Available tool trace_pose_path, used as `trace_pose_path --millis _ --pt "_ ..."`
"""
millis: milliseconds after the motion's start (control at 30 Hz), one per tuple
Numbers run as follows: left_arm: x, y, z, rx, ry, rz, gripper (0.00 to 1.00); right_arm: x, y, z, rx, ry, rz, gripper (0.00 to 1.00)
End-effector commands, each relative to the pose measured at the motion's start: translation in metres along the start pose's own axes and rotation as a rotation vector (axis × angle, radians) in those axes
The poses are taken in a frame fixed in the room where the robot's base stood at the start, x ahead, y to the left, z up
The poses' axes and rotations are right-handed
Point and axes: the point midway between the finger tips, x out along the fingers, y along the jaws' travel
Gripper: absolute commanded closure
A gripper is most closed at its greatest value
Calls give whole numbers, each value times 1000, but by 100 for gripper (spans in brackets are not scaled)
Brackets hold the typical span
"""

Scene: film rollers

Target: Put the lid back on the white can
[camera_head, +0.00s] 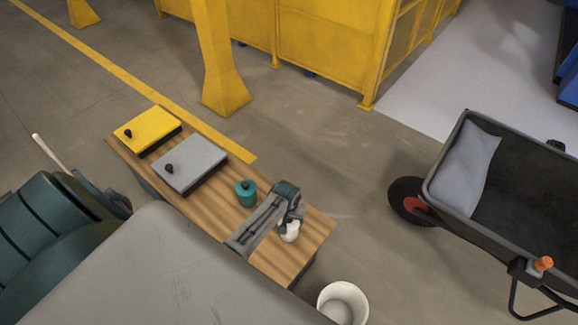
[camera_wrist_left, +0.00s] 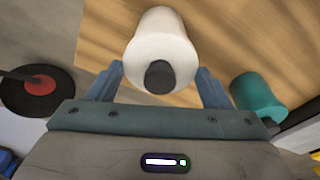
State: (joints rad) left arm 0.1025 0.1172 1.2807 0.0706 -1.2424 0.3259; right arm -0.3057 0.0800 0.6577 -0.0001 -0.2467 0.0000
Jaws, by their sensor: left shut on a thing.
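My left gripper (camera_head: 291,214) is over the right end of the wooden bench, shut on the white lid with a dark knob (camera_wrist_left: 160,77). The left wrist view shows the fingers (camera_wrist_left: 160,72) either side of it. The white can (camera_head: 290,236) stands on the bench directly below the gripper and shows as a white body behind the knob in the left wrist view (camera_wrist_left: 160,28). My gripper hides part of it, so I cannot tell whether lid and can touch. My right gripper is not in view.
A teal can with a dark knob (camera_head: 246,193) stands left of my gripper on the bench (camera_head: 284,262). A grey box (camera_head: 190,161) and a yellow box (camera_head: 147,130) lie farther left. A white bucket (camera_head: 343,305) is at the bench's front right; a wheelbarrow (camera_head: 463,215) is at right.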

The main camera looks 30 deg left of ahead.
Motion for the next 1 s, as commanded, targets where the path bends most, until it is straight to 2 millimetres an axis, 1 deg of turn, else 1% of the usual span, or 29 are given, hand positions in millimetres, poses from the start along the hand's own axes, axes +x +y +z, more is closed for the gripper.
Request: trace_pose_path --millis 433,800,1000 --pt "0 0 0 0 0 0 49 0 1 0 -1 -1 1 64" --pt "-1 0 0 0 -1 0 49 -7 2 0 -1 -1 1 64" --pt "0 0 0 0 -1 0 49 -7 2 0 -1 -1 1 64"
